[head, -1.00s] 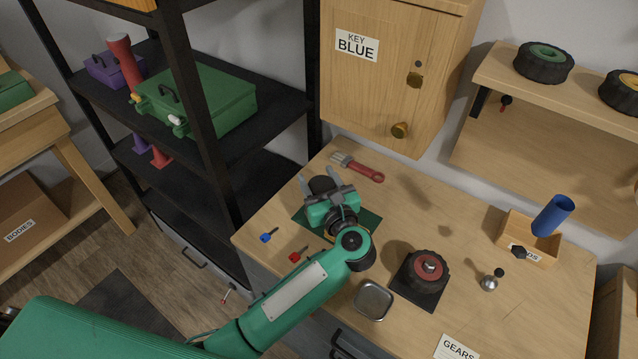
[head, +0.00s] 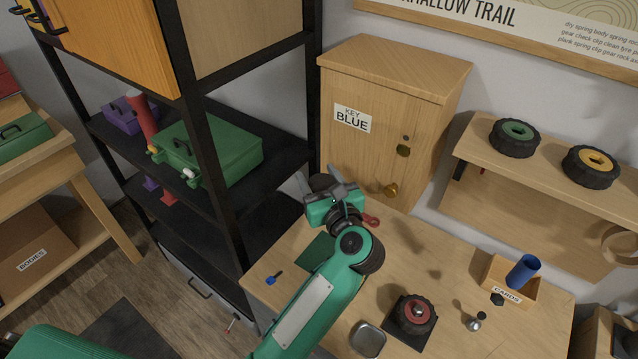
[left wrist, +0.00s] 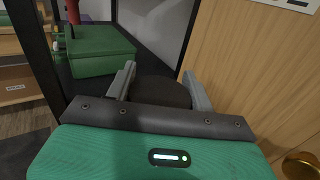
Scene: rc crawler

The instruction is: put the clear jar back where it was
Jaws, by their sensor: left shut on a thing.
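My left gripper (head: 322,184) is raised above the left back part of the workbench, in front of the wooden cabinet. It is shut on a dark round thing (left wrist: 160,91), which shows between the two grey fingers in the left wrist view. This looks like the dark lid of the clear jar; I cannot make out the jar's clear body, which the gripper hides. A dark green mat (head: 318,251) lies on the bench below, partly covered by my arm. My right gripper is not in view.
The wooden cabinet (head: 372,160) labelled KEY BLUE stands close to the gripper. A black shelf rack with a green toolbox (head: 232,150) is at the left.

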